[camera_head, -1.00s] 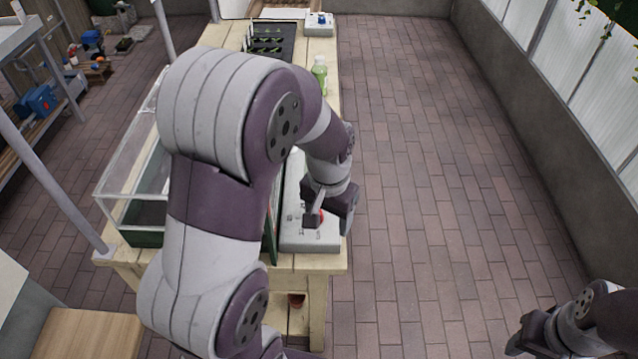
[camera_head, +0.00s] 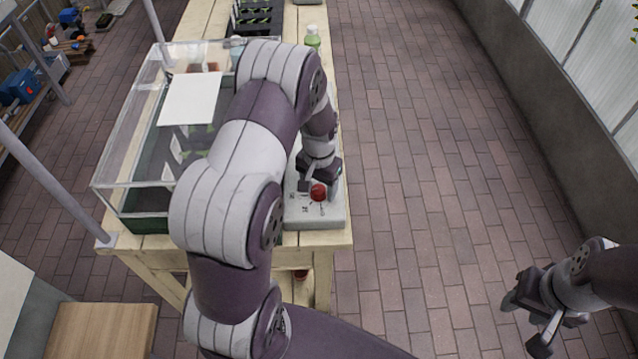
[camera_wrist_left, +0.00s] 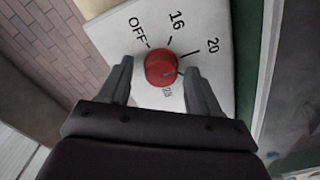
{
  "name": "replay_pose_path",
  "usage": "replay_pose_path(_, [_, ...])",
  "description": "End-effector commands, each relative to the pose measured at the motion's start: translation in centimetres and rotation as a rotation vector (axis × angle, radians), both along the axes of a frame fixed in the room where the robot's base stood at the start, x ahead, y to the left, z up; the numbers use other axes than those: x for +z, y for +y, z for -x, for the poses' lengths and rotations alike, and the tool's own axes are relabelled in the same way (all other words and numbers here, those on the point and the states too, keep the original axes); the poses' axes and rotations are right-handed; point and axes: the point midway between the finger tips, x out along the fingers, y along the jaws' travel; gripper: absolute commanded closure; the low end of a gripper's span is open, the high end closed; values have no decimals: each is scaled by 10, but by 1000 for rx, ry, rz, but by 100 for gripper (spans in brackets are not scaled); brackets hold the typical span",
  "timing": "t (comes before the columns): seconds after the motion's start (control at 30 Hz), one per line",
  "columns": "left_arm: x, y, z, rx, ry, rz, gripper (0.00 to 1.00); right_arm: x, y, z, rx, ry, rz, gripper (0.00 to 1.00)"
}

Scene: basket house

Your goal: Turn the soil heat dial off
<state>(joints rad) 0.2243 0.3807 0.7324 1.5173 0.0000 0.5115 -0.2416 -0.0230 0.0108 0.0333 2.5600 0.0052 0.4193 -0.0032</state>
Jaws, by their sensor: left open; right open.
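The red soil heat dial (camera_head: 318,192) sits on a pale control box (camera_head: 318,216) at the bench's near right corner. In the left wrist view the dial (camera_wrist_left: 161,67) is ringed by the labels OFF, 16 and 20; another label below it is partly hidden. I cannot clearly tell which label the dial points to. My left gripper (camera_head: 320,187) is open at the dial. The left wrist view shows its fingers (camera_wrist_left: 158,72) on either side of the dial, with no clear grip on it. My right gripper (camera_head: 523,326) is open and empty over the floor at lower right.
A glass case (camera_head: 128,170) with a white card (camera_head: 190,98) stands left of my left arm. A green bottle (camera_head: 312,40) and dark trays (camera_head: 258,18) stand farther back on the bench. The brick floor (camera_head: 430,130) to the right is clear.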

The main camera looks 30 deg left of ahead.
Motion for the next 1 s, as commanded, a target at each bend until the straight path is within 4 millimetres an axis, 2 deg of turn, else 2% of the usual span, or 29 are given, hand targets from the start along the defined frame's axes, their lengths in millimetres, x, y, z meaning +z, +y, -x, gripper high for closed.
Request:
replay_pose_path(0.17, [0, 0, 0, 0, 0, 0, 37, 0, 0, 0, 0, 0, 0, 57])
replay_pose_path(0.2, [0, 0, 0, 0, 0, 0, 43, 0, 0, 0, 0, 0, 0, 57])
replay_pose_path(0.27, [0, 0, 0, 0, 0, 0, 63, 0, 0, 0, 0, 0, 0, 57])
replay_pose_path(0.3, [0, 0, 0, 0, 0, 0, 76, 0, 0, 0, 0, 0, 0, 57])
replay_pose_path(0.37, [0, 0, 0, 0, 0, 0, 93, 0, 0, 0, 0, 0, 0, 57])
replay_pose_path(0.73, [1, 0, 0, 42, -1, 0, 93, 2, 0, 0, 0, 0, 0, 57])
replay_pose_path(1.0, [2, 0, -1, 216, -2, 0, 93, 8, 0, 0, 0, 0, 0, 57])
